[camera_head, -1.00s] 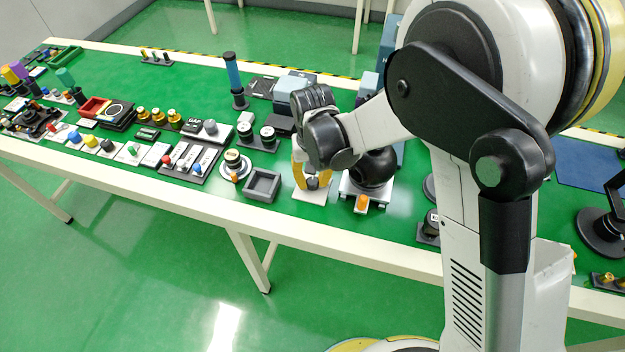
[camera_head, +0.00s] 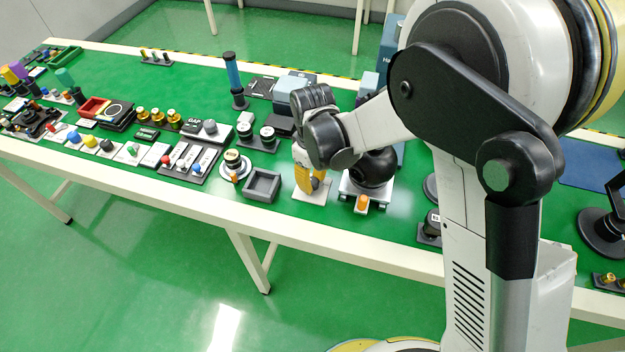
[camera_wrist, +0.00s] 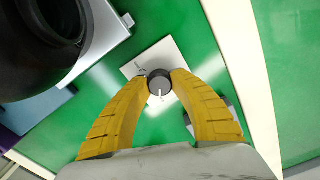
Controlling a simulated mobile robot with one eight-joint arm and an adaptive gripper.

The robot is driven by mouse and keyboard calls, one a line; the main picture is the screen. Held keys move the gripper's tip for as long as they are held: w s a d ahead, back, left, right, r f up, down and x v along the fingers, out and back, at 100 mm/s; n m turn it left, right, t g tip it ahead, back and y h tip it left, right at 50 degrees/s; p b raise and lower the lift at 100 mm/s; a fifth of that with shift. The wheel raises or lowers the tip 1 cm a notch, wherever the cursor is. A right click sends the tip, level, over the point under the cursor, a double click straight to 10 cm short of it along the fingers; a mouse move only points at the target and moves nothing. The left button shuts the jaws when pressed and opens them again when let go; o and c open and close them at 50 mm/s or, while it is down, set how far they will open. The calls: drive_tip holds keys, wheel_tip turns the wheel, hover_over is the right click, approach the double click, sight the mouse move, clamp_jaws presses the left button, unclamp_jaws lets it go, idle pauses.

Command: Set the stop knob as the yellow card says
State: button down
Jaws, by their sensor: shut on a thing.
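A dark round knob (camera_wrist: 160,84) with a white pointer line stands on a white plate (camera_wrist: 140,66). In the wrist view the line points toward the bottom of the picture. Small dark marks on the plate are too small to read. My gripper (camera_wrist: 160,81) has its two yellow fingers on either side of the knob, shut on it. In the head view my gripper (camera_head: 313,184) is low over the same plate (camera_head: 303,196), and its fingers partly hide the knob. I cannot make out a yellow card in either view.
A grey open tray (camera_head: 249,194) is left of the plate. A black round device on a white base (camera_head: 378,187) stands close on the right, with an orange button (camera_head: 362,202) in front. The bench's white front edge (camera_head: 300,236) is near.

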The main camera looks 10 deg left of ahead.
sight(312, 181)
drive_tip(key=shift+n, duration=0.3)
drive_tip(key=c, duration=1.1)
unclamp_jaws()
drive_tip(key=shift+o, duration=0.2)
wheel_tip(312, 181, up, 12)
